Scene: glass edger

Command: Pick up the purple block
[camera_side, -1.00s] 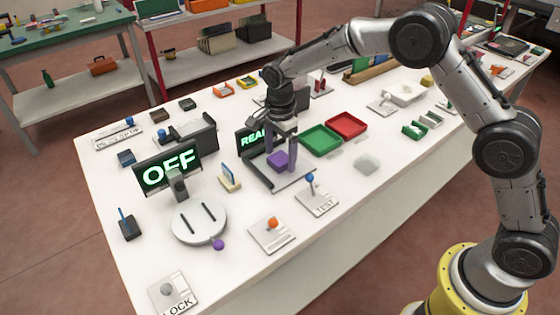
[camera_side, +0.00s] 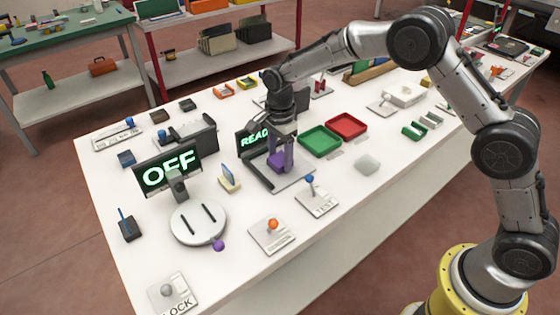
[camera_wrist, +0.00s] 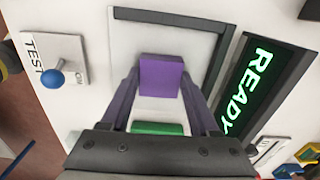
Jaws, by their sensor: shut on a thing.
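The purple block (camera_side: 279,163) sits on the grey-framed plate (camera_side: 296,183) in front of the READY display (camera_side: 255,141). My gripper (camera_side: 283,158) points down at it, with its fingers closed on the block's sides. In the wrist view the purple block (camera_wrist: 161,76) lies between the purple-grey fingertips of my gripper (camera_wrist: 160,82), within the dark frame (camera_wrist: 172,16). I cannot tell whether the block is clear of the plate.
A green tray (camera_side: 321,140) and a red tray (camera_side: 346,124) are to the right. The TEST panel (camera_side: 317,198) with its blue knob (camera_side: 309,179) is in front. An OFF display (camera_side: 167,170) and a round disc (camera_side: 198,223) are to the left.

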